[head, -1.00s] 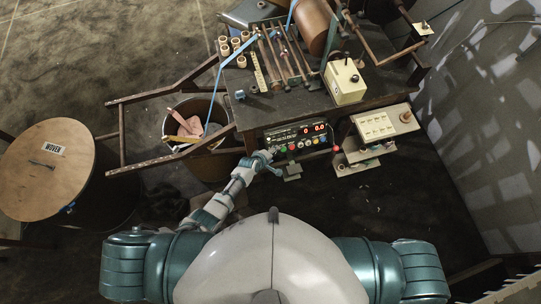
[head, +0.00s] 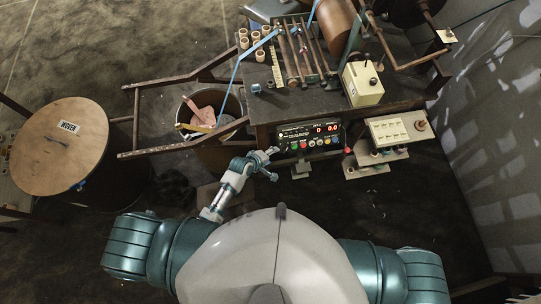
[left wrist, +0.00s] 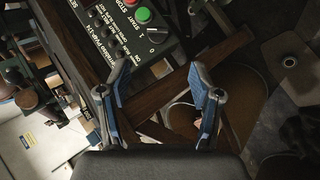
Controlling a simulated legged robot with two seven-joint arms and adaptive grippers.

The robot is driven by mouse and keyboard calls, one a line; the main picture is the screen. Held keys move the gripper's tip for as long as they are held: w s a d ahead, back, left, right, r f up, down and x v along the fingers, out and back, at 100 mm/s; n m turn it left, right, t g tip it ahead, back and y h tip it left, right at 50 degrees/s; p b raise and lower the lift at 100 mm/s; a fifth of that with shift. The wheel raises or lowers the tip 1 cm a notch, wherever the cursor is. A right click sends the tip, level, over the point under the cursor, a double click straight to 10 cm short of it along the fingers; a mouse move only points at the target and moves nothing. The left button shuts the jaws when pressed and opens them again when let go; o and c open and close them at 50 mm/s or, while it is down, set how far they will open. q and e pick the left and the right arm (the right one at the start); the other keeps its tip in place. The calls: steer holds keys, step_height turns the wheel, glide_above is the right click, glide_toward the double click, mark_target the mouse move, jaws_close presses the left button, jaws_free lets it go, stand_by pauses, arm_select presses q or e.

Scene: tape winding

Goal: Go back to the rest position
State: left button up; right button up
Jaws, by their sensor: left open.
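My left gripper (head: 267,163) is in front of the control panel (head: 308,137), low and a little to its left in the head view, apart from it. In the left wrist view my left gripper (left wrist: 155,88) has its two blue-padded fingers spread with nothing between them. The panel (left wrist: 125,30) shows at the top of that view with a green START button, a red button and black knobs. Its red digits are lit in the head view. My right gripper is in neither view.
The winding machine table (head: 310,105) carries rollers, spools and a cream control box (head: 362,84). A cream keypad box (head: 398,129) stands right of the panel. A bin (head: 213,113) sits inside a wooden frame at left. A round-topped drum (head: 60,146) stands farther left.

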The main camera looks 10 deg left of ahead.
arm_select(q)
steer(key=shift+f, duration=0.1)
stand_by(0.4)
steer(key=s+a+f+m+g+y+b, duration=0.1)
steer(key=s+a+f+m+g+y, duration=0.3)
steer(key=s+f, duration=0.65)
steer(key=s+a+f+m+t+h+b, duration=0.1)
steer(key=s+a+f+m, duration=0.1)
steer(key=s+a+f, duration=0.8)
steer(key=s+a+f+m+g+y, duration=0.1)
steer(key=s+a+f+m, duration=0.1)
steer(key=s+f, duration=0.4)
steer(key=s+a+f+m+g+y, duration=0.1)
steer(key=s+f+m, duration=0.4)
steer(key=s, duration=0.8)
steer(key=shift+s+a+f+g+b, duration=0.45)
steer(key=shift+a+f, duration=0.25)
steer(key=shift+f, duration=0.25)
steer(key=shift+w, duration=0.15)
